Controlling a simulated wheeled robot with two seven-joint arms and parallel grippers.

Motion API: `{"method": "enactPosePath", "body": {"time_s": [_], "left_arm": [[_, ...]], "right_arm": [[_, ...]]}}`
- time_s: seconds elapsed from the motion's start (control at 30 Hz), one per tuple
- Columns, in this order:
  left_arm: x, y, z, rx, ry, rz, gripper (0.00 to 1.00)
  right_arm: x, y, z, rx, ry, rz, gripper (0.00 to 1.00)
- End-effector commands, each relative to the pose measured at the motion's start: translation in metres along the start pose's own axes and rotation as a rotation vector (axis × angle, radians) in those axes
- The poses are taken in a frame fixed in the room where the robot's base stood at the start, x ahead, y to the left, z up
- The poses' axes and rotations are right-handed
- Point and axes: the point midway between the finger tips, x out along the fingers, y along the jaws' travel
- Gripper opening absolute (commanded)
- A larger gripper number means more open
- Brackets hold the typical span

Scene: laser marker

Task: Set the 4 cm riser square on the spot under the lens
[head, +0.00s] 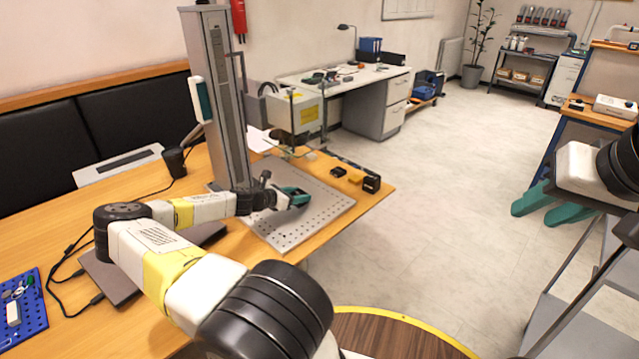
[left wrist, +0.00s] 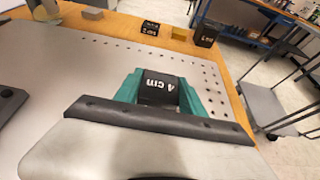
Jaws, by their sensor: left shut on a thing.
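The black 4 cm riser (left wrist: 160,87) is between the teal fingers of my left gripper (left wrist: 160,95), its white label facing the left wrist camera. My left gripper also shows in the head view (head: 292,197), low over the perforated plate (head: 318,222) near the column's foot; the riser is mostly hidden there. I cannot tell whether the riser touches the plate. The laser marker's head (head: 297,112) stands out from the tall grey column (head: 226,110). The lens and the spot under it cannot be made out. My right gripper (head: 540,205) is open and empty, far right, away from the table.
Two black blocks (head: 371,183) (head: 338,171) and a yellow block (head: 355,179) stand on the table beyond the plate. A grey cart (head: 570,320) stands at right.

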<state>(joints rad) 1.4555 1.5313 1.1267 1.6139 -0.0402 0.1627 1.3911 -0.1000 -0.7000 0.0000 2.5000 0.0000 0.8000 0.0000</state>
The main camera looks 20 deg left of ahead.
Motion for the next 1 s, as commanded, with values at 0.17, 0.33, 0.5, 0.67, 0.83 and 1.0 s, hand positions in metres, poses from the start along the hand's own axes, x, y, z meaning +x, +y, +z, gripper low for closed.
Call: {"method": "enactPosePath", "body": {"time_s": [0.17,0.33,0.5,0.67,0.83,1.0], "left_arm": [[0.001,0.0,-0.001,0.0,0.0,-0.001,0.69],[0.001,0.0,-0.001,0.0,0.0,0.0,0.69],[-0.001,0.0,0.002,0.001,0.0,0.0,0.69],[-0.022,0.001,0.001,0.001,0.001,0.002,0.69],[-0.059,0.001,0.001,0.001,0.002,0.003,0.69],[-0.094,0.001,0.001,0.0,0.002,0.002,0.69]], "right_arm": [[0.0,0.0,0.0,0.0,0.0,0.0,0.36],[0.0,0.0,0.0,0.0,0.0,0.0,0.36],[0.0,0.0,0.0,0.0,0.0,0.0,0.36],[0.0,0.0,0.0,0.0,0.0,0.0,0.36],[0.0,0.0,0.0,0.0,0.0,0.0,0.36],[0.0,0.0,0.0,0.0,0.0,0.0,0.36]]}}
